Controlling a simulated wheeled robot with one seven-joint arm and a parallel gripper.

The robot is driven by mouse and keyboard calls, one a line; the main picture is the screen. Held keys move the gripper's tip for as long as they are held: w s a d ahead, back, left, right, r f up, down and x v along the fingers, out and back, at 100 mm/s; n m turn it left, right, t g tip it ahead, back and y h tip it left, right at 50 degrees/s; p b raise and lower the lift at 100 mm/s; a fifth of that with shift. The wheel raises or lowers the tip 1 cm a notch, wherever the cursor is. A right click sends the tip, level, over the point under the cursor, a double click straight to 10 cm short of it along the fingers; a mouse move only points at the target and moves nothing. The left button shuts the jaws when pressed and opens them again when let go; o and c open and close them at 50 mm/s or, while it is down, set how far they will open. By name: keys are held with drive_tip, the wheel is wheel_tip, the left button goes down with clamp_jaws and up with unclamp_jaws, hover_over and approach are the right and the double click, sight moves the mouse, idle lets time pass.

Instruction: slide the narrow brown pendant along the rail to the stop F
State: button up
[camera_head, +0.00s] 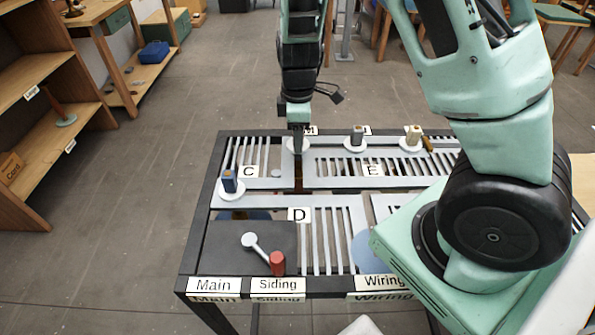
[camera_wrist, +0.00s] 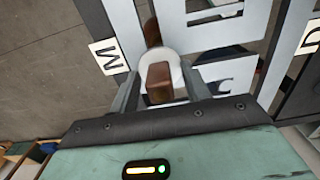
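The narrow brown pendant's block (camera_wrist: 160,83) stands on a white round disc (camera_wrist: 160,62) in the wrist view. A further brown piece (camera_wrist: 152,32) shows just past the disc. My gripper (camera_wrist: 160,80) is open, with one finger on each side of the block and visible gaps between. In the head view my gripper (camera_head: 298,140) points down over the disc at the far left part of the grey rail plate (camera_head: 330,182), near label M, and covers most of the pendant. I see no label F; my arm hides the right part of the rack.
A blue block on a disc (camera_head: 229,182) stands near label C. A grey-brown block (camera_head: 357,135) and a tan block (camera_head: 413,134) stand along the back. A red-knobbed lever (camera_head: 277,263) is at the front. Slotted plates and the black frame surround the slots.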

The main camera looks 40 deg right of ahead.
drive_tip(key=c, duration=0.9)
drive_tip(key=shift+s, duration=0.1)
drive_tip(key=shift+s+a, duration=1.3)
drive_tip(key=shift+s, duration=0.65)
drive_tip(key=shift+s+a, duration=1.3)
drive_tip(key=shift+s, duration=0.65)
drive_tip(key=shift+s+a, duration=1.3)
drive_tip(key=shift+s, duration=0.65)
